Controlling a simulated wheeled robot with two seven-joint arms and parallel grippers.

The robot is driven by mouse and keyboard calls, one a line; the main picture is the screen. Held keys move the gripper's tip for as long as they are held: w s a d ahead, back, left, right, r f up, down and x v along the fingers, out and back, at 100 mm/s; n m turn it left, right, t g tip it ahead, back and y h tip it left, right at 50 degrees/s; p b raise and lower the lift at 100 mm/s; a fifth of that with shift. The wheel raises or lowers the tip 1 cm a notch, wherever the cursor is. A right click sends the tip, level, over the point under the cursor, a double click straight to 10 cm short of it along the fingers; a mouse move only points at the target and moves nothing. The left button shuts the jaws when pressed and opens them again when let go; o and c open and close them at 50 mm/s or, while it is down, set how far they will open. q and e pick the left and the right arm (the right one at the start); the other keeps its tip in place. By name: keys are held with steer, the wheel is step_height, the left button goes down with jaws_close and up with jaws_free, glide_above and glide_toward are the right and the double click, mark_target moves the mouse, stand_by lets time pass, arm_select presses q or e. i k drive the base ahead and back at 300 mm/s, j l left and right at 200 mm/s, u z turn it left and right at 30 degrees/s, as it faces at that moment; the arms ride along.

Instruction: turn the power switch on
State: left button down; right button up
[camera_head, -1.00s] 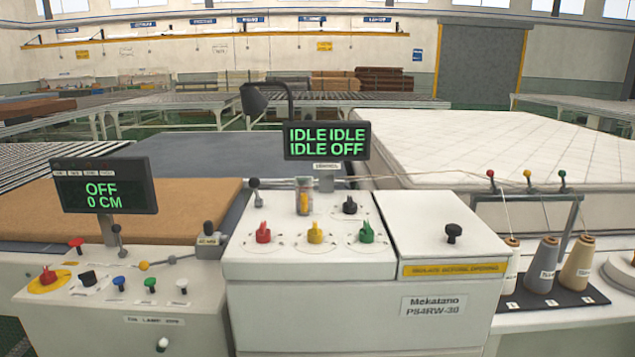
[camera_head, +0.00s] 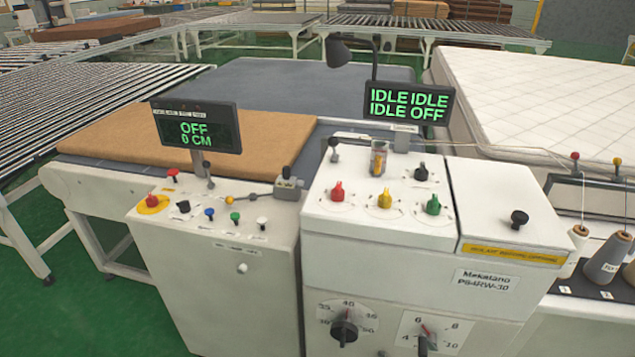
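Neither of my grippers is in the head view. The left control panel (camera_head: 215,236) carries a red knob on a yellow disc (camera_head: 152,200), a black knob (camera_head: 183,207), and blue, green and white buttons. A red mushroom-shaped button (camera_head: 173,175) stands at its back edge. Its display (camera_head: 197,128) reads "OFF 0 CM". The middle cabinet (camera_head: 380,228) has red (camera_head: 338,192), yellow (camera_head: 384,198), green (camera_head: 433,205) and black (camera_head: 421,171) knobs on top. Its display (camera_head: 408,104) reads "IDLE IDLE IDLE OFF". I cannot tell which knob is the power switch.
A brown board (camera_head: 110,141) lies on the conveyor behind the left panel. A white mattress (camera_head: 530,95) is at the back right. Thread cones (camera_head: 606,258) stand at the right edge. Two dials (camera_head: 344,331) are on the cabinet's front. Green floor (camera_head: 45,318) is clear at lower left.

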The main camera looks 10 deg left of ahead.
mark_target(152, 201)
steer(key=u, duration=1.45)
steer(key=z, duration=0.8)
steer(key=i+j+z, duration=0.1)
steer(key=j+z, duration=1.1)
steer(key=j, duration=0.15)
steer(key=k+j+z, duration=0.15)
steer(key=j+z, duration=0.25)
